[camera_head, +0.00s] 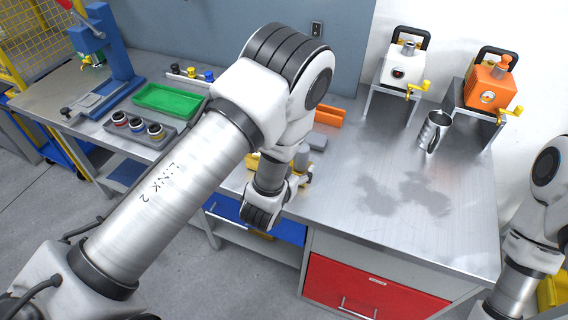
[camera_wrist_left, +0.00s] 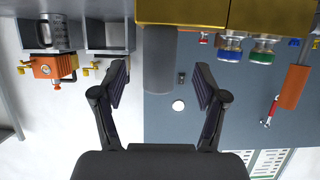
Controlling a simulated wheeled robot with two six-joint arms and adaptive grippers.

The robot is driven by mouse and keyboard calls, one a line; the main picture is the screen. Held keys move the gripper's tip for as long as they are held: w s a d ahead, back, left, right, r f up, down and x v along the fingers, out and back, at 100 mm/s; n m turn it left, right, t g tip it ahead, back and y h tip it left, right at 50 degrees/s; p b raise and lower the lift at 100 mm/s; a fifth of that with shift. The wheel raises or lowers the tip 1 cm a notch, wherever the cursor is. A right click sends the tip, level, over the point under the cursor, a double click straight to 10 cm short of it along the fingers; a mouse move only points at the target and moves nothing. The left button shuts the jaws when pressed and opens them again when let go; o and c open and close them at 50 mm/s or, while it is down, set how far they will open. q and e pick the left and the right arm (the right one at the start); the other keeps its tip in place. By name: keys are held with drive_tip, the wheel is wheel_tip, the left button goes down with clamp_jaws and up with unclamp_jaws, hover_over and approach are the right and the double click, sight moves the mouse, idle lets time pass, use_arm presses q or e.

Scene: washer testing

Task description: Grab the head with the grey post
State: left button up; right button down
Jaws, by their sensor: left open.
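A yellow head shows in part behind my left arm in the head view; its grey post (camera_head: 302,157) stands up beside my wrist. In the left wrist view, which is upside down, the gold-yellow body (camera_wrist_left: 200,12) fills the top edge and the grey post (camera_wrist_left: 160,62) hangs down from it. My left gripper (camera_wrist_left: 161,84) is open, one finger on each side of the post, with visible gaps to both.
A white head (camera_head: 398,68) and an orange head (camera_head: 484,88) sit on metal stands at the back right. A steel mug (camera_head: 433,132) stands before them. A green tray (camera_head: 170,100) and a blue press (camera_head: 106,45) are at left. The bench's front right is clear.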

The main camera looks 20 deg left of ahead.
sight(299, 162)
use_arm(q)
drive_tip(key=x, duration=0.2)
drive_tip(key=b+x, duration=0.1)
drive_tip(key=x, duration=0.1)
drive_tip(key=b+x, duration=0.1)
drive_tip(key=x, duration=0.1)
drive_tip(key=shift+d+f, duration=0.2)
drive_tip(key=shift+f, duration=0.2)
drive_tip(key=shift+w, duration=0.15)
drive_tip(key=shift+s+a+r, duration=0.2)
drive_tip(key=shift+s+r, duration=0.1)
drive_tip(key=shift+s, duration=0.1)
drive_tip(key=shift+c, duration=0.3)
drive_tip(key=c, duration=0.6)
drive_tip(key=shift+w, duration=0.1)
clamp_jaws()
use_arm(e)
drive_tip(key=f, duration=0.2)
drive_tip(key=w, duration=0.1)
drive_tip(key=shift+d+f, duration=0.25)
drive_tip(key=shift+f, duration=0.15)
